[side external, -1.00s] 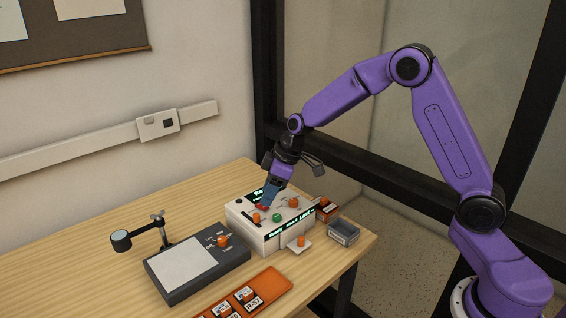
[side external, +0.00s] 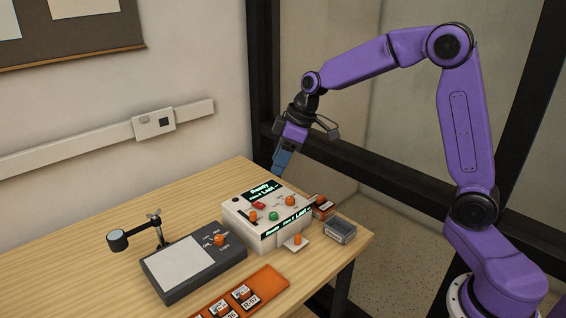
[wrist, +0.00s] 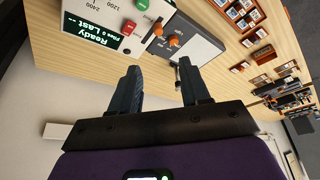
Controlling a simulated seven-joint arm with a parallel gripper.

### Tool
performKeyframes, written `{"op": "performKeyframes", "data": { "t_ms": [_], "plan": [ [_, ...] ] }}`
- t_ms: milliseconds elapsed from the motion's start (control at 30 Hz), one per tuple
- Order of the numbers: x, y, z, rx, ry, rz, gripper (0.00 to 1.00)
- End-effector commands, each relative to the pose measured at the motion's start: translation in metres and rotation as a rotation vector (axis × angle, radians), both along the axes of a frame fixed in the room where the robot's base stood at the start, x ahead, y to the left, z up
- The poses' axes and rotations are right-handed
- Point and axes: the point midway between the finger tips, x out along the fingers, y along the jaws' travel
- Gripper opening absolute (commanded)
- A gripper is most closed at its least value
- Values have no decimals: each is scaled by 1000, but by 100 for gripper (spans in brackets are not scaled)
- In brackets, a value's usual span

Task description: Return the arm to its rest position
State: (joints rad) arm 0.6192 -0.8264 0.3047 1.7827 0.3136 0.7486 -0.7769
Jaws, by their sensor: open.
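My gripper (side external: 281,163) hangs in the air above the back of the white control box (side external: 240,222), apart from it, with its blue fingers pointing down. In the wrist view my gripper (wrist: 164,82) shows two dark fingers spread apart with nothing between them. The white box has a lit screen (side external: 262,190) reading "Ready", a red button (side external: 259,206), a green button (side external: 273,216) and several orange knobs. The wrist view shows the same screen (wrist: 92,32), the red button (wrist: 128,27) and the green button (wrist: 142,4).
A dark flat device with a pale panel (side external: 183,263) and a small stand with a round lens (side external: 117,240) sit to the left. An orange tray (side external: 272,281) lies in front. A small grey box (side external: 340,231) is near the right table edge. A black frame post (side external: 262,80) stands behind.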

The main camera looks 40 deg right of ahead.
Motion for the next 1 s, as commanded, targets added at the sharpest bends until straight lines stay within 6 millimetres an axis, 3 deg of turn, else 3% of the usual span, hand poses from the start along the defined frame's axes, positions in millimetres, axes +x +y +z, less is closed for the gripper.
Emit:
{"op": "performKeyframes", "data": {
  "t_ms": [167,333,500,667,800,1000],
  "plan": [
    [-25,16,1,-6,25,28,46],
    [-91,46,2,-35,88,93,46],
    [-166,59,0,-85,148,155,46],
    [-234,55,-5,-143,187,210,46],
    [-286,40,-12,-201,207,254,46],
    [-334,15,-21,-266,213,296,46]
  ]
}}
